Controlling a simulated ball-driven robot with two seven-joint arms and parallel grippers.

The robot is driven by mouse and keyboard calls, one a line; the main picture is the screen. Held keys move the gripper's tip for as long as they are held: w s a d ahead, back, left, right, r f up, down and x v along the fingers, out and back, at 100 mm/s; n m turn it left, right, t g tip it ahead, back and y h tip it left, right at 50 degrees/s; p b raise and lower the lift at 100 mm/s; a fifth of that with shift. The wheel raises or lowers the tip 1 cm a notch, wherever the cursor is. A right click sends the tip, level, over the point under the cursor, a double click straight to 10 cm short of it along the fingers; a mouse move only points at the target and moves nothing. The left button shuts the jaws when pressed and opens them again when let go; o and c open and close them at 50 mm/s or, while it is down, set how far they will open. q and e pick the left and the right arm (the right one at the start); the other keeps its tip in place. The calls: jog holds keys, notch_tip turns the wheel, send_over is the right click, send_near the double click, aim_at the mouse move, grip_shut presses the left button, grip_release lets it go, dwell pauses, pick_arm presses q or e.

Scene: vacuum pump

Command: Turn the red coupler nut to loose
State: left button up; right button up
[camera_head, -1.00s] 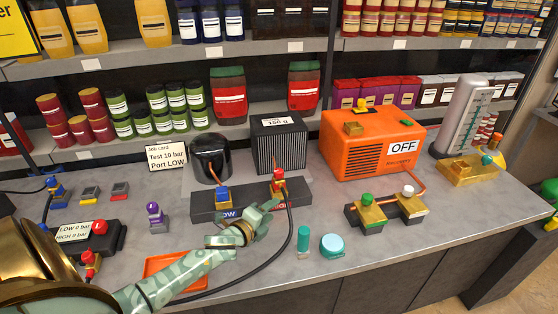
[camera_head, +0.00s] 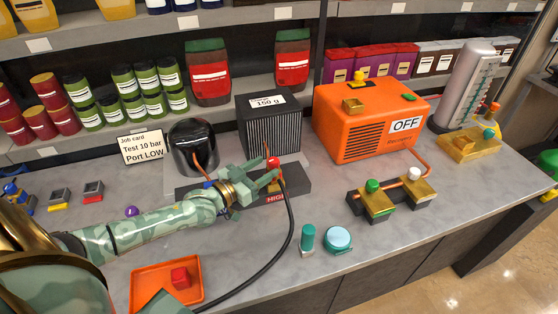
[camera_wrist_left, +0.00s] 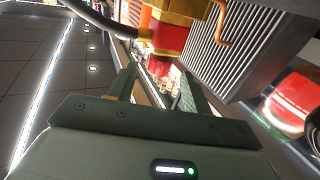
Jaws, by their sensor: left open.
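The red coupler nut (camera_head: 273,162) stands on a brass fitting at the HIGH port of the dark manifold block (camera_head: 298,185), with a black hose running from it. My left gripper (camera_head: 270,178) is open at the coupler, its fingers partly covering it. In the left wrist view the red nut (camera_wrist_left: 172,38) with its brass part shows just beyond the gap between my open fingers (camera_wrist_left: 156,86). I cannot tell whether a finger touches it. The blue LOW-side fitting is mostly hidden behind my gripper. My right gripper is not in view.
A black cylinder (camera_head: 193,145) and a finned grey block (camera_head: 270,125) stand close behind the manifold. The black hose (camera_head: 290,225) curves across the counter. An orange tray (camera_head: 140,285) holds a red block (camera_head: 180,277). An orange recovery machine (camera_head: 365,125) reads OFF.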

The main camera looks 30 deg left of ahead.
aim_at(269, 165)
pick_arm(q)
jog(key=b+x, duration=0.1)
jog(key=x, duration=0.4)
jog(key=shift+w+d, duration=0.2)
jog(key=shift+w, duration=0.35)
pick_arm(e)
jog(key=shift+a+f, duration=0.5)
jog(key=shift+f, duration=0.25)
